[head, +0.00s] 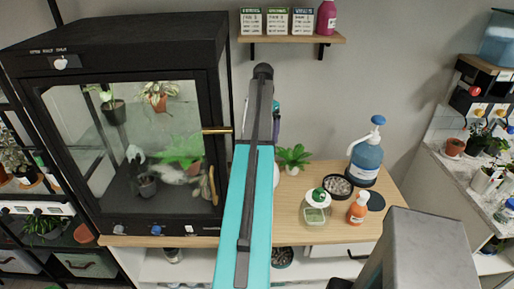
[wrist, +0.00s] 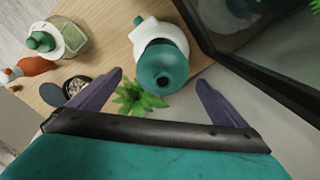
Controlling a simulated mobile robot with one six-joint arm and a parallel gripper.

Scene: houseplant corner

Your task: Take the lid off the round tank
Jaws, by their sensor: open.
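A round white tank (wrist: 143,34) with a teal round lid (wrist: 165,65) stands on the wooden bench top in the wrist view. The lid has a small dark spot at its centre. In the head view my arm hides nearly all of it; only a white sliver (head: 277,175) shows. My gripper (wrist: 160,79) is open, with its dark purple fingers apart. The lid appears between and beyond the fingertips, and nothing is held. I cannot tell the exact gap between fingers and lid.
A black glass cabinet (head: 125,38) stands left, its dark edge (wrist: 245,75) close by at right in the wrist view. A green plant (head: 294,156), blue pump sprayer (head: 366,160), pebble dish (head: 338,187), green-topped white item (head: 318,196) and orange bottle (head: 357,209) stand right.

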